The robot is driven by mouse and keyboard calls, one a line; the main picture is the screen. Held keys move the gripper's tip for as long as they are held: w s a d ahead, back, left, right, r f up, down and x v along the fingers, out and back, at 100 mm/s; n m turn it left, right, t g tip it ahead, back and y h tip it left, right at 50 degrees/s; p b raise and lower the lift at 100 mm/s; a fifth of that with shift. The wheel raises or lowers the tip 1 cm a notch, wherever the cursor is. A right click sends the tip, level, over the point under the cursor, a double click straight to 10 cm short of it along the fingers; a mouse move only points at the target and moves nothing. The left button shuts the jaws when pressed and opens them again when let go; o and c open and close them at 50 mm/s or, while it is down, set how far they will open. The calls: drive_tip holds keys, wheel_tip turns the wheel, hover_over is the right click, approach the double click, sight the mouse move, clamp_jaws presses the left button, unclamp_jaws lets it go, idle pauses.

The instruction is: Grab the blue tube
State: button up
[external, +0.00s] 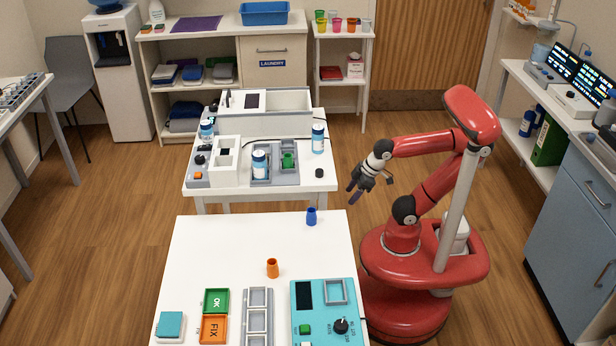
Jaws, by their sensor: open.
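The blue tube (311,216) is a small dark blue piece standing upright near the far right corner of the front white table (215,245). My gripper (368,190) hangs at the end of my red arm, to the right of the blue tube and above it in the picture. It is open and apart from the tube. Its fingers point down and left, and nothing shows between them.
An orange tube (272,268) stands nearer the middle of the front table. A teal device with a knob (323,312), a grey tray (257,318), and green (216,300) and orange (213,329) bins line the near edge. A second table (205,178) behind carries bottles and equipment.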

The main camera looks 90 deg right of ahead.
wheel_tip(320, 180, up, 20)
drive_tip(key=r, duration=0.1)
drive_tip(key=w+a+n+b, duration=0.1)
drive_tip(key=w+a+n, duration=0.1)
drive_tip(key=w+a, duration=0.1)
drive_tip(key=w+a+r+n+g+y+b, duration=0.1)
drive_tip(key=w+a+n, duration=0.1)
drive_tip(key=w+a, duration=0.1)
drive_tip(key=w+a+r+n+y+b, duration=0.1)
drive_tip(key=w+a+n, duration=0.1)
drive_tip(key=w+a, duration=0.1)
drive_tip(key=shift+w+a, duration=0.3)
drive_tip(key=shift+a, duration=0.15)
drive_tip(key=w+a+f+n+g+y+b, duration=0.1)
drive_tip(key=w+a+n+g+y+b, duration=0.1)
drive_tip(key=w+a+n, duration=0.5)
drive_tip(key=m, duration=0.2)
approach(309, 220)
drive_tip(key=shift+a, duration=0.6)
drive_tip(key=x, duration=0.2)
drive_tip(key=d+b+x, duration=0.1)
drive_tip(key=x, duration=0.2)
drive_tip(key=b+x, duration=0.1)
drive_tip(key=x, duration=0.2)
drive_tip(key=shift+d+f, duration=0.1)
drive_tip(key=shift+f, duration=0.35)
drive_tip(key=c, duration=1)
